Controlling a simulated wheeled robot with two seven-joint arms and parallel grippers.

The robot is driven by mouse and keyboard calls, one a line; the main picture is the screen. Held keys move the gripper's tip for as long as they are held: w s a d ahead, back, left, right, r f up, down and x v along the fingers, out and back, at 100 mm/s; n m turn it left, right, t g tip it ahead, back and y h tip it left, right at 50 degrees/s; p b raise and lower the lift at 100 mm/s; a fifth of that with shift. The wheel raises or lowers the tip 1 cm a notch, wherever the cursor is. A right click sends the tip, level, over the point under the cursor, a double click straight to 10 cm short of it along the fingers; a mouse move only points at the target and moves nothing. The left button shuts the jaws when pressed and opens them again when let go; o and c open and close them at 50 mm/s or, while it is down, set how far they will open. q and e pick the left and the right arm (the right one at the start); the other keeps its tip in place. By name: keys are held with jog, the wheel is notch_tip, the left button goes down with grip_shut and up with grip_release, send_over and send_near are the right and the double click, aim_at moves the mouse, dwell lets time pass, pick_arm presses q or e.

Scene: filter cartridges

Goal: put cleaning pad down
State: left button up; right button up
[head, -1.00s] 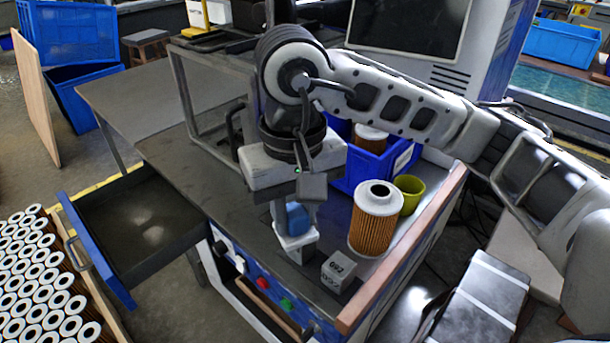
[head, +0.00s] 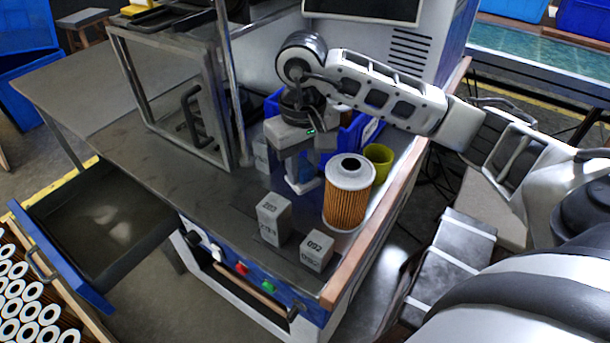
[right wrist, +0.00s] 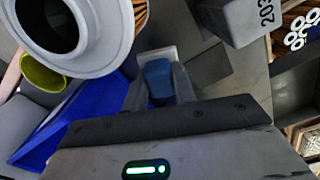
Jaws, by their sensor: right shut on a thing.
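The cleaning pad (right wrist: 158,78) is a small blue block between the fingers of my right gripper (right wrist: 160,65) in the right wrist view. In the head view the right gripper (head: 305,186) points down, low over the grey bench top, just left of the filter cartridge. It is shut on the pad, which the fingers partly hide there. I cannot tell whether the pad touches the bench. The filter cartridge (head: 347,205), orange pleated with a white holed cap, stands upright; its cap (right wrist: 98,55) is close to the gripper in the wrist view. My left gripper is not in view.
Two grey numbered blocks (head: 273,220) (head: 317,251) stand near the bench's front. A blue bin (head: 350,135) and a yellow-green cup (head: 379,158) are behind the cartridge. A metal frame (head: 185,90) stands left. A blue-fronted drawer (head: 62,258) is open. Bench top left of the blocks is clear.

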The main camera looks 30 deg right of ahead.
aim_at(305, 178)
jog(key=f, duration=0.3)
jog(key=shift+w+d+f+p, duration=0.1)
jog(key=shift+w+d+p, duration=0.1)
jog(key=shift+d+p, duration=0.2)
jog(key=shift+f, duration=0.55)
jog(key=o, duration=1)
jog(key=shift+a, duration=0.1)
jog(key=shift+r, duration=0.25)
notch_tip(305, 178, up, 11)
jog(key=shift+f+b, duration=0.15)
jog(key=shift+b, duration=0.2)
jog(key=shift+r, duration=0.65)
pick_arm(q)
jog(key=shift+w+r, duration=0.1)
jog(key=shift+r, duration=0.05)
